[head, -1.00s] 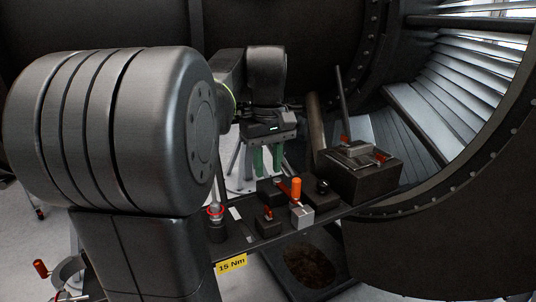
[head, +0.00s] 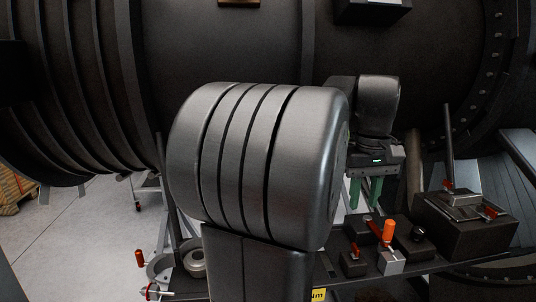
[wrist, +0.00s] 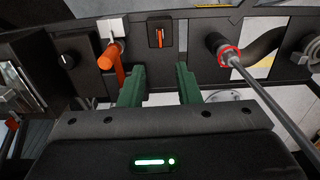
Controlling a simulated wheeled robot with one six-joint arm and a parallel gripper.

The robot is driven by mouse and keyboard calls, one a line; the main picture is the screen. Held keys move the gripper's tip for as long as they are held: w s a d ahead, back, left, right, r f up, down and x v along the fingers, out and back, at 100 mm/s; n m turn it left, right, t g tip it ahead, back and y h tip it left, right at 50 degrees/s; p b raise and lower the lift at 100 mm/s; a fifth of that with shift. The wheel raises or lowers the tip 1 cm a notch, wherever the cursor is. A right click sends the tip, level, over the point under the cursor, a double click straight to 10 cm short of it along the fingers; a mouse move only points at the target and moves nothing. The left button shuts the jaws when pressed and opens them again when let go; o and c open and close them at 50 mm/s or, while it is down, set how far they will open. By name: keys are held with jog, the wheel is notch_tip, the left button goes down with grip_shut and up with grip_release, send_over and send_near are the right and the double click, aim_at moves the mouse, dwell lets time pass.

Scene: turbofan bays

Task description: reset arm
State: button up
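My gripper (head: 366,190) hangs beyond the tool shelf in the head view, its two green fingers pointing down. In the wrist view my gripper (wrist: 160,88) shows its green fingers well apart with nothing between them. My arm's large dark joint fills the middle of the head view and hides part of the shelf.
The shelf (wrist: 195,75) carries an orange-handled tool (head: 389,234) on a grey block, a small orange switch (wrist: 160,38) and a red-ringed tool (wrist: 229,54). A dark box (head: 470,226) with a lever stands at right. The dark engine casing (head: 240,45) spans the back.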

aim_at(356, 245)
notch_tip(356, 245, down, 12)
jog(key=shift+f+p, duration=0.1)
jog(key=shift+p, duration=0.25)
